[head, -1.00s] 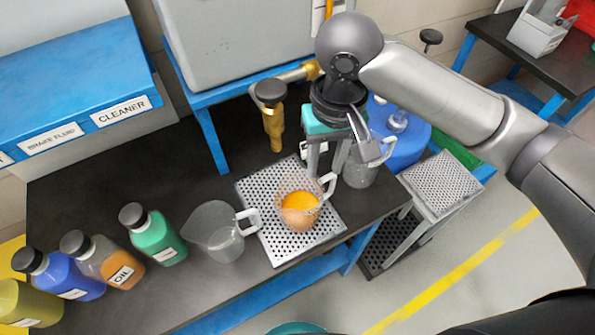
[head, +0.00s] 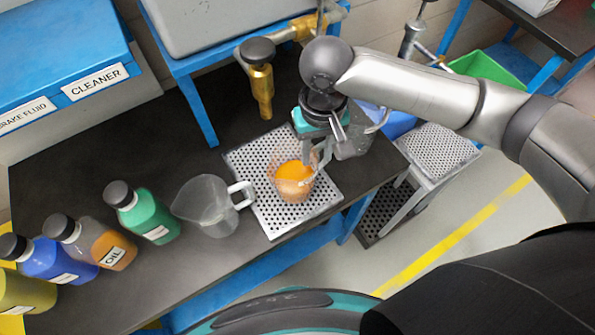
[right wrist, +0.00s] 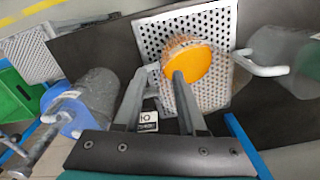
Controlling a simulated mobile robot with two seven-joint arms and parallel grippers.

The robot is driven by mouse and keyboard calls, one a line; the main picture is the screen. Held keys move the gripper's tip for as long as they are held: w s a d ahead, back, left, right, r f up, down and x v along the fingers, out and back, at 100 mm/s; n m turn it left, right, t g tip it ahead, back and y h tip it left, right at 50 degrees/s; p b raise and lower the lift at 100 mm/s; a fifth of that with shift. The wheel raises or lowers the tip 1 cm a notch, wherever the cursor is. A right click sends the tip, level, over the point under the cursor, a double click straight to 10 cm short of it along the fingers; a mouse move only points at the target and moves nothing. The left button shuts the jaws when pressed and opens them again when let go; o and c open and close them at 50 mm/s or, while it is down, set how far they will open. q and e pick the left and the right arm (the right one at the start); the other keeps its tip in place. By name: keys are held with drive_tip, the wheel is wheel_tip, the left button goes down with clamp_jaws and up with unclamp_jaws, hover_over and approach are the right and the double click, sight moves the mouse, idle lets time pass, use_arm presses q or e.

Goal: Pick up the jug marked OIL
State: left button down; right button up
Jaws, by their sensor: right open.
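The word OIL is on a bottle (head: 110,250) with orange contents and a dark cap, in the row at the left of the bench. A clear jug (head: 293,182) with orange liquid stands on a perforated metal plate; no mark on it is readable. My right gripper (head: 318,158) is open at this jug's handle side. In the right wrist view its fingers (right wrist: 159,75) point at the jug (right wrist: 190,62); one fingertip overlaps the orange liquid, and the pale handle appears between the fingers. Contact cannot be told. My left gripper is not in view.
An empty clear jug (head: 212,207) stands left of the perforated plate (head: 262,215). A greyish jug (right wrist: 95,97) stands on the other side, close to my gripper. A brass tap (head: 259,80) rises behind. More capped bottles line the left. Bare bench lies between the bottles and the tap.

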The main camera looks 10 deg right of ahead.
sight(315, 163)
wheel_tip(315, 163, down, 4)
drive_tip(key=shift+a+r+b, duration=0.1)
drive_tip(key=shift+b, duration=0.2)
clamp_jaws()
idle(1.3)
